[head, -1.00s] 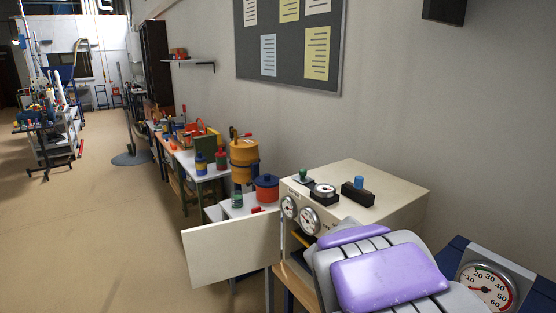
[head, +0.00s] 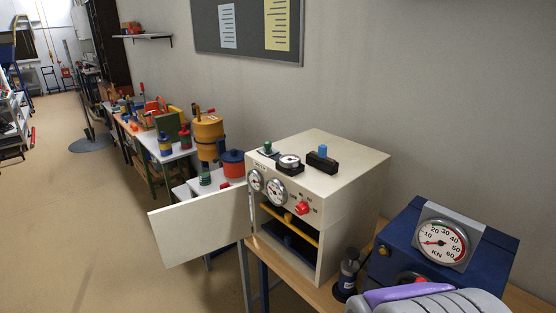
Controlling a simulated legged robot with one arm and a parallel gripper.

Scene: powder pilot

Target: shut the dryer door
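The dryer (head: 342,193) is a cream box on a wooden bench, with two round dials and a red knob on its front. Its door (head: 203,226) is a flat cream panel hinged at the front left edge. The door stands wide open, swung out to the left. The dark opening shows a yellow bar and a dark blue shelf inside. My arm, grey with a purple pad, shows at the bottom right, low in front of the blue press. My gripper's fingers are not in view.
A blue press (head: 396,255) with a round kN gauge (head: 441,244) stands right of the dryer. A small dark bottle (head: 348,272) stands between them. Small items sit on top of the dryer. Cluttered benches run along the wall behind. The floor at left is clear.

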